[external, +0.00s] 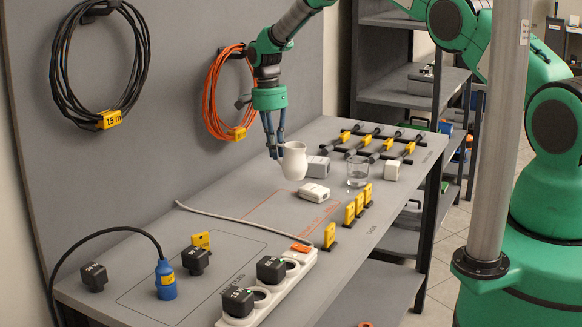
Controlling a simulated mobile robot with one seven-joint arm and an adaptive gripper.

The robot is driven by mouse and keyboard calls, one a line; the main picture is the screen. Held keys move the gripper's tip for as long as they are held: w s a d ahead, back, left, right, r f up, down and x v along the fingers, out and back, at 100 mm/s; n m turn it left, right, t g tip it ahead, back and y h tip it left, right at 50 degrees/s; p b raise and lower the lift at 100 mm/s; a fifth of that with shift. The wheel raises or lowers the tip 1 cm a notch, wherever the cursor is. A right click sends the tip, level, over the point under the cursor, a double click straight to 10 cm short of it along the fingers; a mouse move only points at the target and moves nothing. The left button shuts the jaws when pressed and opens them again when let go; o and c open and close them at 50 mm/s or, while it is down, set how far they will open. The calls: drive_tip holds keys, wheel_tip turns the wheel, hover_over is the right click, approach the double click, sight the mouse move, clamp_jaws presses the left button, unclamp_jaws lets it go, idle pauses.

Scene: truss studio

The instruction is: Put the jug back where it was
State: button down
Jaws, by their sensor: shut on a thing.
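A white jug (294,162) hangs in the air above the grey bench. My gripper (274,147) points down at the jug's left side, with its fingers shut on the jug. The jug is upright and clear of the bench top. An orange outline (290,213) is marked on the bench below and to the left of the jug. A clear glass (358,171) stands on the bench to the right of the jug. Which part of the jug the fingers grip is too small to tell.
A power strip (280,290) with black plugs lies in front. Rods (372,145) fill the far end. Coiled cables (228,92) hang on the back panel.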

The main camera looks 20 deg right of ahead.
drive_tip(key=s+a+n+b, duration=0.1)
drive_tip(key=s+a, duration=0.2)
drive_tip(key=s, duration=0.8)
drive_tip(key=s+a, duration=0.4)
drive_tip(key=s, duration=0.7)
drive_tip(key=shift+f+n+b, duration=0.35)
drive_tip(key=shift+n, duration=0.05)
drive_tip(key=shift+a, duration=0.15)
drive_tip(key=w+a+p, duration=0.1)
drive_tip(key=w+a, duration=0.2)
drive_tip(key=w, duration=0.4)
drive_tip(key=w+a+f, duration=0.1)
drive_tip(key=w+a, duration=0.3)
drive_tip(key=w, duration=0.3)
drive_tip(key=shift+f+p, duration=0.25)
drive_tip(key=shift+p, duration=0.15)
drive_tip(key=shift+w, duration=0.1)
drive_tip(key=shift+f+p, duration=0.35)
drive_tip(key=shift+f, duration=1.4)
drive_tip(key=shift+d+f, duration=0.1)
drive_tip(key=shift+f, duration=0.1)
